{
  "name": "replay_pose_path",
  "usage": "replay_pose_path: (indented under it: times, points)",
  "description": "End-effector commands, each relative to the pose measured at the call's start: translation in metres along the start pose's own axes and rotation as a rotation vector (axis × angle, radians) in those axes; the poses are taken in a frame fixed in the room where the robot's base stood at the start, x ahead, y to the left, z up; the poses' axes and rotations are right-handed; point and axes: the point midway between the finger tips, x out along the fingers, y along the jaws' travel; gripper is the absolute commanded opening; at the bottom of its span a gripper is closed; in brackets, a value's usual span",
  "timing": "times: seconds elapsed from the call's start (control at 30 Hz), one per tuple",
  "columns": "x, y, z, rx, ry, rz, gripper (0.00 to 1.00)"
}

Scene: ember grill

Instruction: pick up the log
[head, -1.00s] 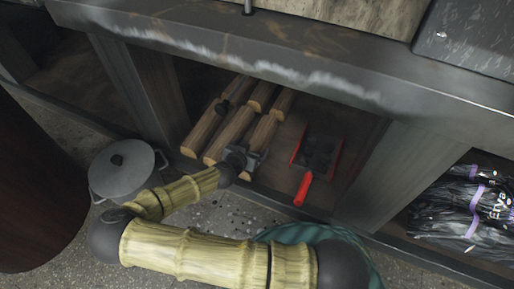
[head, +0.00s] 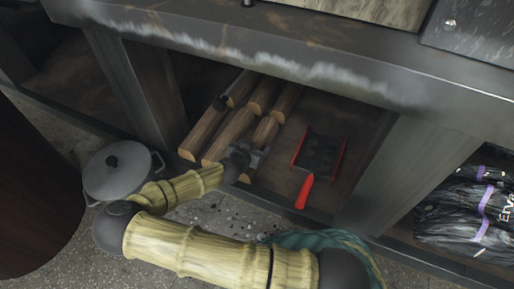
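Several brown logs lie side by side in the cubby under the counter, one of them a log (head: 229,136) in the middle of the group. My gripper (head: 262,152) reaches into the cubby from the front and is at the near end of the right-hand log (head: 266,131). The dark gripper covers part of that log's near end. The fingers are small and dark here, so I cannot tell whether they are open or shut on the log.
A red-handled shovel (head: 305,190) lies to the right of the logs. A grey lidded pot (head: 116,171) stands on the floor at left. Black bags (head: 468,222) fill the right cubby. The counter edge (head: 300,70) overhangs the logs. Dark crumbs lie on the floor.

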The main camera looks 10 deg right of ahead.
Motion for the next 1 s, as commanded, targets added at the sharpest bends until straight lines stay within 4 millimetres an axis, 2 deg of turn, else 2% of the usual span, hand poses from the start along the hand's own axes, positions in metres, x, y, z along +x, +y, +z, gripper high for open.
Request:
replay_pose_path:
  times: [0.03, 0.3, 0.67, 0.87, 1.0]
  points:
    - [0.000, 0.000, 0.000, 0.000, 0.000, 0.000, 0.62]
    - [0.000, 0.000, 0.000, 0.000, 0.000, 0.000, 0.09]
    - [-0.003, 0.000, -0.006, 0.003, 0.002, 0.000, 0.08]
    - [-0.012, 0.000, -0.022, 0.003, 0.002, 0.000, 0.08]
    - [-0.022, 0.000, -0.041, 0.005, 0.002, 0.000, 0.08]
